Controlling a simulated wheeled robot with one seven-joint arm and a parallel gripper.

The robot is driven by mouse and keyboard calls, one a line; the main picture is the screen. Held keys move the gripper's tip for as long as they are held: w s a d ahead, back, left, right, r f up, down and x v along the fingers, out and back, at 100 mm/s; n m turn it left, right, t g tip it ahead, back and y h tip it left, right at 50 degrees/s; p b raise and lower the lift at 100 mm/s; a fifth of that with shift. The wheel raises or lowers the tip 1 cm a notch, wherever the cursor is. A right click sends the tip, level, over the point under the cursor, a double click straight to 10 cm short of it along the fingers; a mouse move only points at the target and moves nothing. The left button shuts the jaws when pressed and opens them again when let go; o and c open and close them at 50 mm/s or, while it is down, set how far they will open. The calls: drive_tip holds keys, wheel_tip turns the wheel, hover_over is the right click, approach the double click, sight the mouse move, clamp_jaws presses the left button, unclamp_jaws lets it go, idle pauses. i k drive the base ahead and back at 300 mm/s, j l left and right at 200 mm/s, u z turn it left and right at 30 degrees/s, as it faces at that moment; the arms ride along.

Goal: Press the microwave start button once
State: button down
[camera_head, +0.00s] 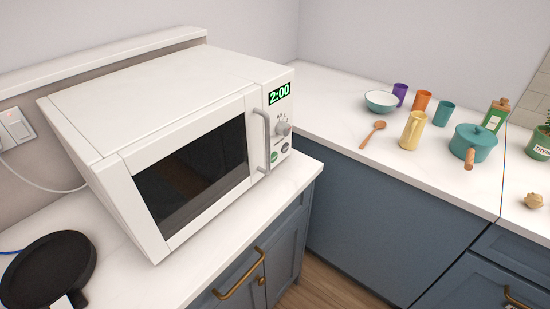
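A white microwave (180,130) stands on the left counter with its door shut. Its green display (279,93) reads 2:00. Below the display is a grey round knob (283,128). Under the knob are a green button (274,157) and, to its right, a pale button (285,148); their markings are too small to read surely. A grey vertical door handle (263,140) stands out just left of the control panel. My gripper is not in view.
A black pan (48,268) lies on the counter at the lower left. The right counter holds a teal pot (472,146), a yellow jug (413,130), a wooden spoon (372,134), a bowl (381,101) and several cups. Floor (330,287) shows between the cabinets.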

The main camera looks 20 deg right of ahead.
sight(274, 155)
drive_tip(key=i+u, duration=0.15)
drive_tip(key=u, duration=0.2)
drive_tip(key=i+l+u, duration=0.1)
drive_tip(key=u, duration=0.25)
drive_tip(key=i+l+u, duration=0.1)
drive_tip(key=i+u, duration=0.25)
drive_tip(key=k, duration=0.1)
